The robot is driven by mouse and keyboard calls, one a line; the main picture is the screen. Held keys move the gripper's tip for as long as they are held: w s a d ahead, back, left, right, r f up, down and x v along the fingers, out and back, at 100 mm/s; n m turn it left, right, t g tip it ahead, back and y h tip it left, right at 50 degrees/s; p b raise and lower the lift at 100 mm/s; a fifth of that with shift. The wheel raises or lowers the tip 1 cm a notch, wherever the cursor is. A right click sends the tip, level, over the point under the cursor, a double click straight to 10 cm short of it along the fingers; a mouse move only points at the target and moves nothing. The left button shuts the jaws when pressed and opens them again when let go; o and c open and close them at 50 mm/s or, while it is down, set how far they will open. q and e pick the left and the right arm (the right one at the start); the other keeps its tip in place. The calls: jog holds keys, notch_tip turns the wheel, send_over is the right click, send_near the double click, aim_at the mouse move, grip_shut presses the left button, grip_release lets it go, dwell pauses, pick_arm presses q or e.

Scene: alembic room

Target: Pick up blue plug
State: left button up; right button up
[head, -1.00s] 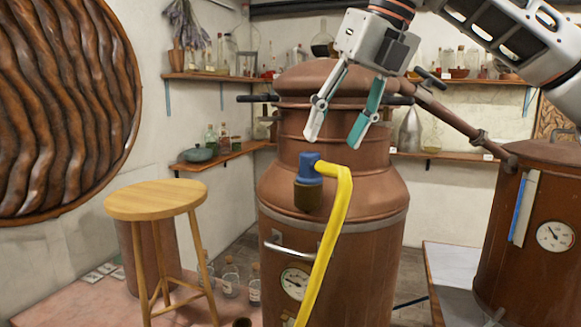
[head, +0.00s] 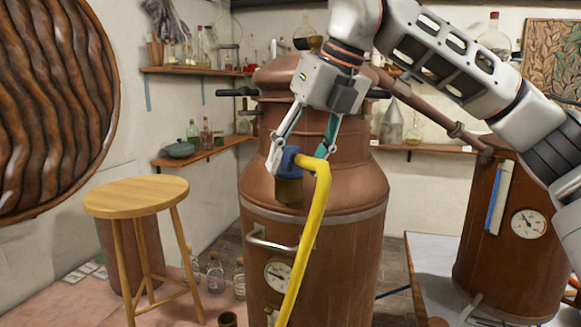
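The blue plug (head: 287,162) sits on a dark brass fitting (head: 289,190) at the front of the copper still (head: 345,190). A yellow hose (head: 313,225) runs from the plug to the right and then down. My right gripper (head: 298,160) points down at the plug. One finger is at the plug's left side; the other, with a teal pad, is to its right, its tip partly hidden by the hose. The fingers are spread with a gap wider than the plug, and I cannot tell if either touches it. My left gripper is out of view.
A wooden stool (head: 136,197) stands on the left, with several bottles (head: 215,272) on the floor beside it. A metal handle (head: 270,242) and a gauge (head: 278,275) are below the plug. A second copper vessel (head: 520,235) stands at the right.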

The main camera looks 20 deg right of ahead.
jog(key=c, duration=1.2)
jog(key=shift+r, duration=0.15)
notch_tip(320, 180, up, 20)
jog(key=shift+f, duration=0.1)
